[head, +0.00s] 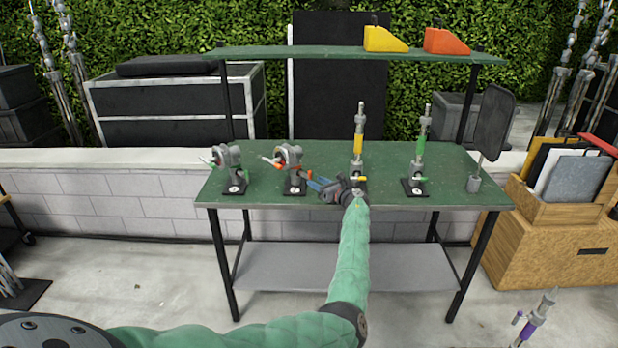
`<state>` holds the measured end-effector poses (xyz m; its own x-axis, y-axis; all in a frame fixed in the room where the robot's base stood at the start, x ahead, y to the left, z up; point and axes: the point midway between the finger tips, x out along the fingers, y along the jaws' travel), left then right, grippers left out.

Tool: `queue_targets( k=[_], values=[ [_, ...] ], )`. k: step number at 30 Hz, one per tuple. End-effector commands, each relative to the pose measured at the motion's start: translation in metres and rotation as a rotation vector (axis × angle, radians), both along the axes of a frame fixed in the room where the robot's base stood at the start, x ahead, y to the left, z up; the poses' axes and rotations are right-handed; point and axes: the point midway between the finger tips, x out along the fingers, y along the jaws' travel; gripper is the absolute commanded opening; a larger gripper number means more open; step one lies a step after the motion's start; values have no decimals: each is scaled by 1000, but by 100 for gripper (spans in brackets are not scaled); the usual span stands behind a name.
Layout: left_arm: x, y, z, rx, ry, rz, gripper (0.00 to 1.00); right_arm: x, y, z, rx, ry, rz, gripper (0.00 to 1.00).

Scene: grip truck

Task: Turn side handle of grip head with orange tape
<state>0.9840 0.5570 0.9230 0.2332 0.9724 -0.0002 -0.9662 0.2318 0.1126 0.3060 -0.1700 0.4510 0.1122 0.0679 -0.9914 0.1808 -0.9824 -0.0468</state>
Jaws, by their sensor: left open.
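The grip head with orange tape (290,157) stands on a small black base on the green table, second from the left. An orange-marked handle sticks out from its left side. My left gripper (313,184) is low over the table, just right of this head, with its blue fingers pointing left towards the head's lower post. It is open and looks empty. I cannot tell whether the fingertips touch the head. Part of the head's right side is hard to make out near the gripper. My right gripper is not in view.
A similar grip head (230,158) stands at the left. Posts with yellow tape (358,143) and green tape (421,145) stand to the right, the yellow one close behind my wrist. A dark flag (494,122) is at the table's right end. A shelf (330,53) spans above.

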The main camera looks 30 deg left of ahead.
Motion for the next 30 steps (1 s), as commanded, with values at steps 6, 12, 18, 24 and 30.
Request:
queue_targets(
  k=[6,12,18,24,30],
  values=[
    [7,29,3,0,-1,0,41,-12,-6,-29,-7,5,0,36],
    [11,47,2,0,-2,1,41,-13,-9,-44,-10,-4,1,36],
    [12,51,1,0,-2,0,41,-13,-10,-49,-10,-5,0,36],
    [12,51,1,-1,-3,0,36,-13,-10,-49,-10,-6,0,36],
    [12,51,1,-1,-3,0,0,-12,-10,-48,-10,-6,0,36]
  ],
)
